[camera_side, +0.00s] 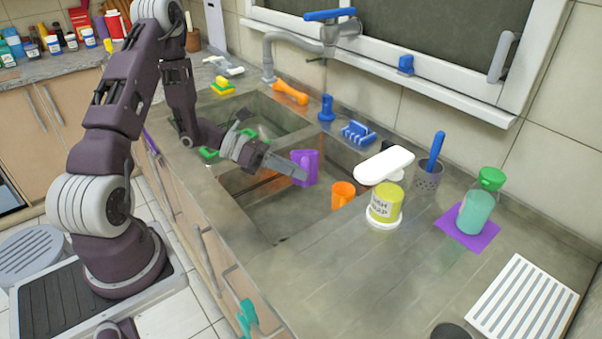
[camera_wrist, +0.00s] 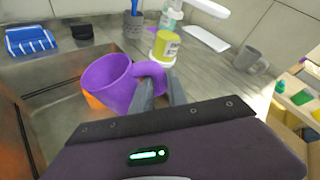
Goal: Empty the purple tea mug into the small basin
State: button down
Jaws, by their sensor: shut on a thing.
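The purple tea mug (camera_side: 308,168) hangs in the air over the right basin (camera_side: 285,222) of the sink in the side view. In the wrist view the mug (camera_wrist: 105,85) shows its open rim and its handle, and it looks roughly upright. My gripper (camera_side: 288,168) is shut on the mug's handle; the fingers also show in the wrist view (camera_wrist: 162,95). I cannot see any liquid in the mug. The left basin (camera_side: 235,112) lies beyond a divider, partly hidden behind my arm. It looks like the smaller one, with green things in it.
An orange mug (camera_side: 343,190) is in the right basin near its right wall.

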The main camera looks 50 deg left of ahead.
aim_at(296, 155)
jog(key=shift+w+a+r+n+h, duration=0.15)
jog(key=shift+r+n+h, duration=0.15)
jog(key=shift+r+n, duration=0.3)
jog(key=shift+w+a+r+n+g+h, duration=0.25)
jog(key=shift+r+n+g+h, duration=0.3)
jog(key=shift+n, duration=0.35)
jog(key=shift+f, duration=0.1)
jog(key=shift+a, duration=0.1)
jog(key=shift+w+a+r+n+h, duration=0.3)
jog(key=shift+a+n+h, duration=0.2)
jog(key=shift+n, duration=0.3)
